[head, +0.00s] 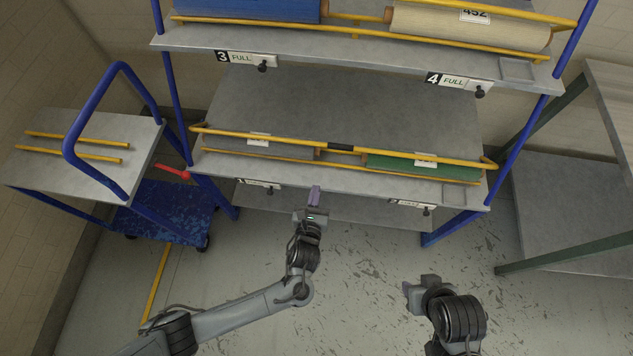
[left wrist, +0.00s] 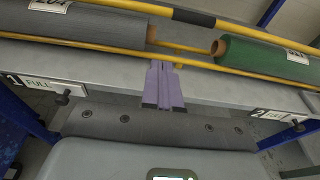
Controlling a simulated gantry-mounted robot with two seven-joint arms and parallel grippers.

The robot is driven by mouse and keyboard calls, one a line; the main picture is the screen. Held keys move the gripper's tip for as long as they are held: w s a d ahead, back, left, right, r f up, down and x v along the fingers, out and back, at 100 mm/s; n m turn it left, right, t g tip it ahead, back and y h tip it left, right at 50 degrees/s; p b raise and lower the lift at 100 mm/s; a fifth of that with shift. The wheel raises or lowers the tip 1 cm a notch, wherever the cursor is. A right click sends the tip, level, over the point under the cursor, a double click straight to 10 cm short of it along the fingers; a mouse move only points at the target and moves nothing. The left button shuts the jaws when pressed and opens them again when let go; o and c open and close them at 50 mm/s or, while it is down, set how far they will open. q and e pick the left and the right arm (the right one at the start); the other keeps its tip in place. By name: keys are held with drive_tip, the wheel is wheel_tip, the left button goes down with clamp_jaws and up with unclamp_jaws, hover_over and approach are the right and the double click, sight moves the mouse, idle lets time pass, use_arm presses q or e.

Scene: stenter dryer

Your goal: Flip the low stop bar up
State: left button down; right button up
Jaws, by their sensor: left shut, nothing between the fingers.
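The low stop bar (head: 340,147) is yellow with a black middle section and runs across the lower shelf (head: 350,110). It also shows at the top of the left wrist view (left wrist: 195,17). A thinner yellow rail (head: 335,165) runs below it in the picture, along the shelf front. My left gripper (head: 314,192), with purple fingers, is shut and empty in front of the shelf edge. In the left wrist view its fingertips (left wrist: 164,66) overlap the lower rail; contact is unclear. My right gripper (head: 412,291) is low at right, away from the shelf; its jaw opening is unclear.
A grey roll (left wrist: 90,27) and a green roll (head: 420,167) lie on the lower shelf, with a gap between them. Blue uprights (head: 515,140) frame the rack. A cart (head: 90,140) stands left and a grey table (head: 565,200) right. The upper shelf (head: 300,45) overhangs.

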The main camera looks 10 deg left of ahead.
use_arm(q)
drive_tip(key=w+b, duration=0.1)
drive_tip(key=w, duration=0.2)
drive_tip(key=w+f+b, duration=0.1)
drive_tip(key=w, duration=0.2)
drive_tip(key=w+f+b, duration=0.1)
drive_tip(key=w+b, duration=0.1)
drive_tip(key=w, duration=0.1)
drive_tip(key=shift+d, duration=0.1)
drive_tip(key=shift+w+r+b, duration=0.4)
drive_tip(key=shift+w+r, duration=0.55)
drive_tip(key=shift+w, duration=0.2)
drive_tip(key=shift+w+r, duration=0.3)
drive_tip(key=shift+w, duration=0.1)
drive_tip(key=shift+r, duration=0.1)
